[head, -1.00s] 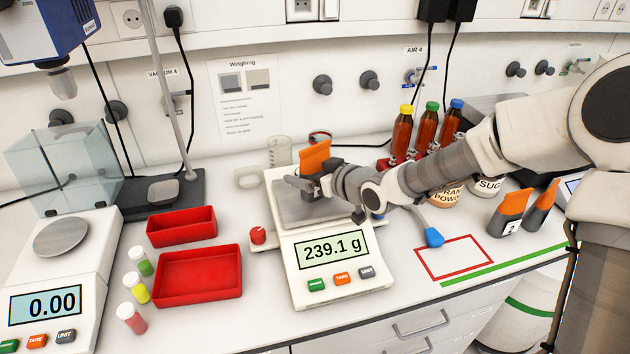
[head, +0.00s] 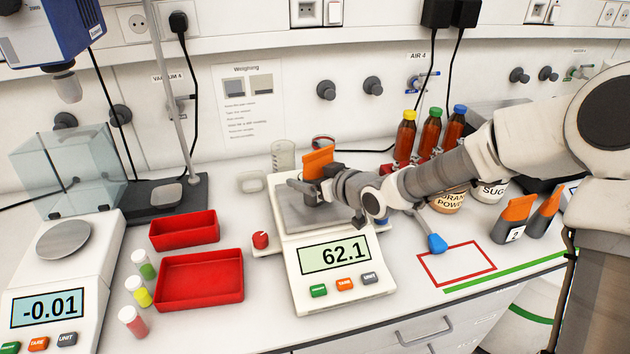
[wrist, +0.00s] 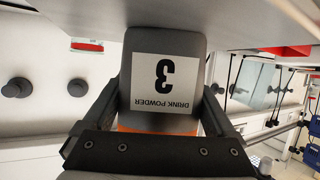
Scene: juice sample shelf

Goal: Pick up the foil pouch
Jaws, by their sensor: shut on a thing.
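The foil pouch is grey with an orange top (head: 317,163). It is at the middle scale's pan (head: 292,222), and my gripper (head: 314,190) is shut on it. In the wrist view the pouch's white label (wrist: 165,82) reads "DRINK POWDER 3", upside down, and a finger lies along each side of the pouch. The scale display (head: 336,256) reads 62.1. My gripper hides the pouch's lower part in the head view, so I cannot tell whether it touches the pan.
Two more orange-topped pouches (head: 513,220) (head: 543,212) stand at the right, beside a red outlined rectangle (head: 457,263). Bottles (head: 429,135) and jars stand behind my arm. Red trays (head: 199,281) and vials are left of the scale. A blue-ended tool (head: 437,243) lies right of it.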

